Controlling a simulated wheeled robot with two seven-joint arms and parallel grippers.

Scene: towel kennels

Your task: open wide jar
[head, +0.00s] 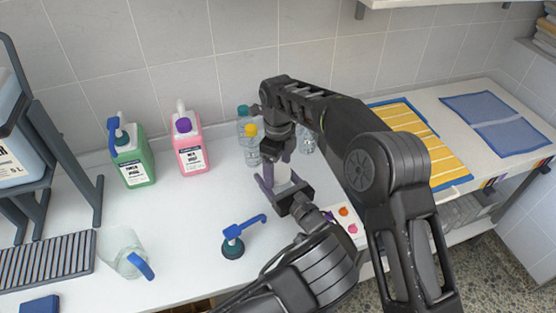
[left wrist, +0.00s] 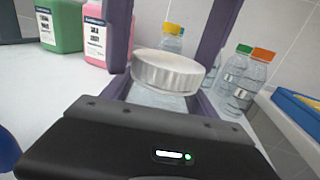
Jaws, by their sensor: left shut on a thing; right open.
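The wide jar (head: 282,174) stands on the white counter near the middle of the head view, mostly hidden by my grippers. In the left wrist view its pale, ridged lid (left wrist: 165,72) sits on top of the clear jar body (left wrist: 155,99). My left gripper (head: 278,183) reaches in from the front and is shut on the jar body below the lid. My right gripper (head: 279,157) points down over the jar and is open. Purple fingers stand on both sides of the lid in the left wrist view; contact with the lid cannot be told.
A green jug (head: 133,160) and a pink jug (head: 189,147) stand left, at the back. A blue pump top (head: 233,245) and a clear pitcher (head: 121,254) are in front. Clear bottles (left wrist: 240,85) stand close behind the jar. Small coloured pieces (head: 345,212) lie right of it.

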